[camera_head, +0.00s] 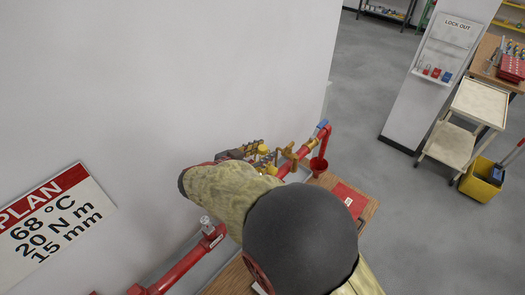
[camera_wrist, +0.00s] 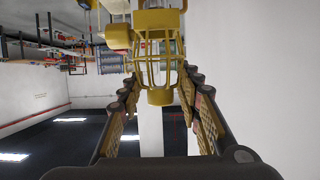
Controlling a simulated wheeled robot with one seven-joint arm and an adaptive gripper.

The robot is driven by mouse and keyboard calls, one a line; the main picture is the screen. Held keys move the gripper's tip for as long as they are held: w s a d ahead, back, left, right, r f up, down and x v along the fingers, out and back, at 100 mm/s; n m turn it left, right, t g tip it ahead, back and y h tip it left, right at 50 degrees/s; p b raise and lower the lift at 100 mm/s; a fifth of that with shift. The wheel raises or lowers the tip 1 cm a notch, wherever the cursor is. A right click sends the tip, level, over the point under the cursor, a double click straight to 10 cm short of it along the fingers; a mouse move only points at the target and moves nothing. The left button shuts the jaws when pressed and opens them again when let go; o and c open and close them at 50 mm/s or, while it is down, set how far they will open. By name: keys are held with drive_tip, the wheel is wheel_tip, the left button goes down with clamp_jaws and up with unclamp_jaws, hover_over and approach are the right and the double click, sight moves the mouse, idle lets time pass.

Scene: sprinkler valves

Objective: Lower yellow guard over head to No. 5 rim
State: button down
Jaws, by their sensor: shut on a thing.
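A yellow cage-like guard (camera_wrist: 160,52) with thin ribs and a short round end sits between the fingers of my gripper (camera_wrist: 160,82) in the wrist view. My gripper is shut on it. A silver sprinkler head (camera_head: 207,226) stands on the red pipe (camera_head: 190,262) just left of my arm. No number shows on it, so I cannot tell whether it is No. 5. I cannot tell from these views whether the guard touches any head or rim.
A red funnel-like cup (camera_head: 318,166) hangs there. A white sign (camera_head: 52,222) reads PLAN, 68 °C, 20 N m, 15 mm. A cream trolley (camera_head: 455,135) and yellow bucket (camera_head: 480,182) stand at right.

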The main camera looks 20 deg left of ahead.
drive_tip(key=shift+f+b, duration=0.55)
drive_tip(key=shift+f, duration=2.8)
idle(0.7)
drive_tip(key=c, duration=1.2)
unclamp_jaws()
drive_tip(key=shift+f, duration=0.1)
drive_tip(key=shift+o, duration=0.2)
drive_tip(key=p+v, duration=0.3)
drive_tip(key=v, duration=0.5)
drive_tip(key=shift+p, duration=0.3)
